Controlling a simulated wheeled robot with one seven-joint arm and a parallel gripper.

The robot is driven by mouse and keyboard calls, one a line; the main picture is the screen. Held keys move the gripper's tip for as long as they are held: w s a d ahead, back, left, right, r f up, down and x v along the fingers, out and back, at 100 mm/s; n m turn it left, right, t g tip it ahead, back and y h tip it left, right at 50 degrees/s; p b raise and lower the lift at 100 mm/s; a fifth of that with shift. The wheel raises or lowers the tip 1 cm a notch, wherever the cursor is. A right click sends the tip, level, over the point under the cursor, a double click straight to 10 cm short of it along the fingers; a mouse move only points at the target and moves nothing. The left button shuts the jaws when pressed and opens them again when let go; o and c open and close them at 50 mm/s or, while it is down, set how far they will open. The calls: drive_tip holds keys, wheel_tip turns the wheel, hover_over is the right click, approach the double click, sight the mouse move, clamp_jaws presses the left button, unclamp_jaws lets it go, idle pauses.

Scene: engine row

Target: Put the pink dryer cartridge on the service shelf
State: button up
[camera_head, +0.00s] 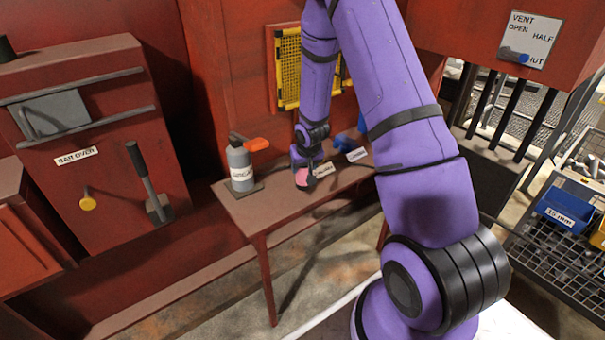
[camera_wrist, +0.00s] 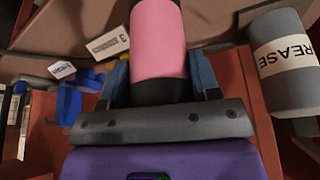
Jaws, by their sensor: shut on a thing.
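The pink dryer cartridge (camera_head: 302,177) shows as a small pink patch at my gripper (camera_head: 303,163) in the head view. In the wrist view the cartridge (camera_wrist: 158,40) is a pink cylinder with a black band near the jaws. My gripper (camera_wrist: 160,85) is shut on it, with a blue finger on each side. The cartridge is over the brown shelf (camera_head: 262,212), which looks like the service shelf. I cannot tell whether it touches the surface. Its far end is cut off in the wrist view.
A grey grease bottle (camera_head: 240,165) with an orange top stands at the shelf's left; it is right of the jaws in the wrist view (camera_wrist: 288,75). Small white labels (camera_head: 356,154) and a blue object (camera_head: 347,141) are at the right. A yellow mesh panel (camera_head: 290,68) is behind.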

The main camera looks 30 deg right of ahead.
sight(302, 173)
drive_tip(key=shift+w, duration=0.4)
drive_tip(key=shift+f, duration=1.75)
drive_tip(key=shift+f, duration=0.2)
drive_tip(key=o, duration=1)
drive_tip(key=shift+o, duration=0.2)
drive_tip(key=shift+r, duration=0.1)
